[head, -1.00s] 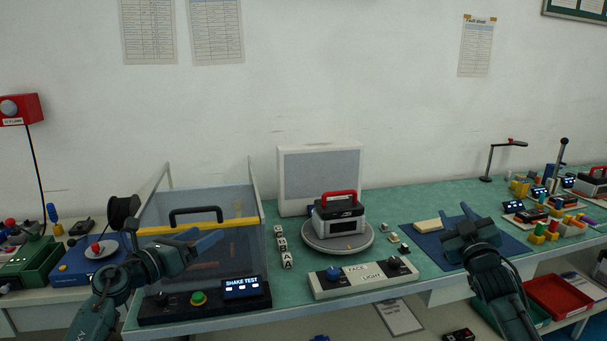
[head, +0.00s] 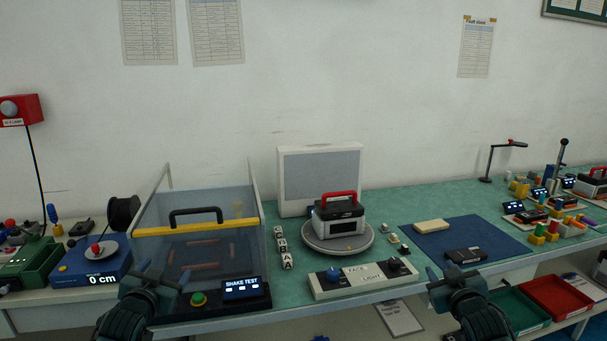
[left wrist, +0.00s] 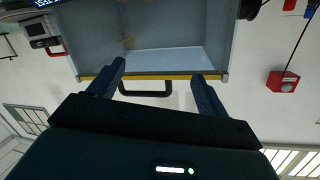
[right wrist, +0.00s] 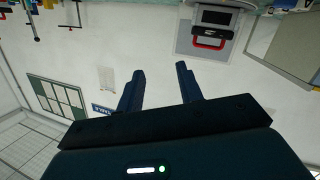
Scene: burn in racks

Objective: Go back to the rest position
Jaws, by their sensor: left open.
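My left gripper (head: 163,273) is in front of the shake test panel and the clear box at the bench's front edge. In the left wrist view its two fingers (left wrist: 158,82) stand apart with nothing between them. My right gripper (head: 452,273) is at the front edge of the bench, below the blue mat (head: 500,238). In the right wrist view its fingers (right wrist: 160,88) stand apart and empty.
The clear box (head: 195,253) with a yellow bar and black handle stands left. A device with a red handle (head: 338,220) sits on a round turntable (head: 322,248). A face light panel (head: 362,278) lies between my grippers. Red (head: 553,298) and green trays are lower right.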

